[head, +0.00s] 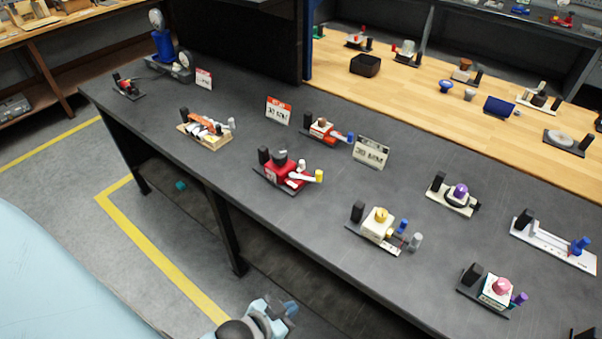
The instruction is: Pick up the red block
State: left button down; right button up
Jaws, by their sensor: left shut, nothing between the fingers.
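A red block-shaped unit (282,172) with a dark knob and a white lever with a yellow end sits on a dark base on the grey table, left of centre. A smaller red unit (322,129) with a blue-tipped lever stands behind it. I cannot tell which of these is the red block. My left gripper (288,310) is at the bottom of the head view, in front of the table's front edge and well apart from both units. It is shut and holds nothing. My right gripper is not in view.
The grey table (330,215) carries several other units, including a cream one (380,226) and one with a pink knob (497,289). A wooden bench (420,100) runs behind. The table's front edge lies beyond my gripper.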

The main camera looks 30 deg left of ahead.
aim_at(280, 178)
jog(key=j+z, duration=0.1)
jog(key=j, duration=1.9)
jog(key=i+j, duration=0.4)
jog(key=j+z, duration=0.05)
jog(key=j, duration=0.05)
